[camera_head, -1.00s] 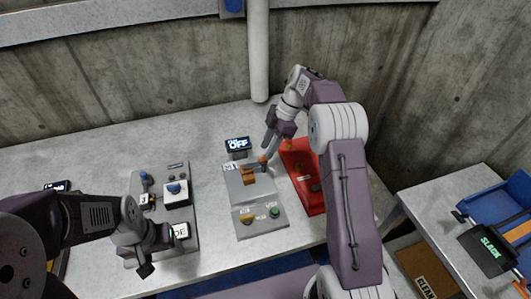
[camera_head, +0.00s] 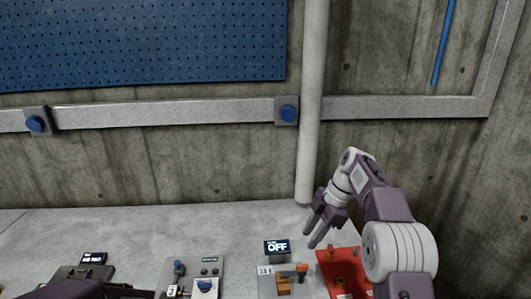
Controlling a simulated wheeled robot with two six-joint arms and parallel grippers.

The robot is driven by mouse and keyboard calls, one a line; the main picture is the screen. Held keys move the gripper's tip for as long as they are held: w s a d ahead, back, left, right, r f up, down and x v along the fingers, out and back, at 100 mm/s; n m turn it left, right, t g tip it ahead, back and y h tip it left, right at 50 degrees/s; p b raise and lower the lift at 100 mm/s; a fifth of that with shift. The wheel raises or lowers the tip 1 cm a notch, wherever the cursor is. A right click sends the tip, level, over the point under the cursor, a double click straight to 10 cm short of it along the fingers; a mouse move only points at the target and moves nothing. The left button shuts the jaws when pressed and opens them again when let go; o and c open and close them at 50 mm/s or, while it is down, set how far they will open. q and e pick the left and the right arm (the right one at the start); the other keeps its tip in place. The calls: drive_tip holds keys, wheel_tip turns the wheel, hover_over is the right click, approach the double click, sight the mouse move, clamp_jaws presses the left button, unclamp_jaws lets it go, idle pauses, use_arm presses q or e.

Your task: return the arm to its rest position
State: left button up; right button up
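My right arm comes up from the lower right. Its gripper (camera_head: 318,232) hangs above the back of the bench, near the red panel and the small display reading "OFF" (camera_head: 277,247). Its two fingers are apart with nothing between them. Part of my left arm (camera_head: 85,290) shows as a dark purple shape at the bottom left. Its gripper is outside the picture.
Below the display is a grey panel with an orange handle (camera_head: 302,268). A red panel (camera_head: 338,264) lies beside it. Another grey control panel (camera_head: 208,268) stands left. A vertical pipe (camera_head: 311,110) rises behind. The back-left bench (camera_head: 110,225) is clear.

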drive_tip(key=s+a+f+m+h, duration=0.1)
drive_tip(key=s+m, duration=0.1)
drive_tip(key=s, duration=0.4)
drive_tip(key=s+a+f+m+h, duration=0.1)
drive_tip(key=s+a+f+m, duration=0.1)
drive_tip(key=s, duration=0.5)
drive_tip(key=s+d+f+m+t+h, duration=0.1)
drive_tip(key=s+d+f+m, duration=0.3)
drive_tip(key=s+f+m, duration=0.6)
drive_tip(key=f+m+h, duration=0.1)
drive_tip(key=m, duration=0.4)
drive_tip(key=shift+s+f+m, duration=0.15)
drive_tip(key=shift+s+m, duration=0.25)
drive_tip(key=shift+s, duration=0.1)
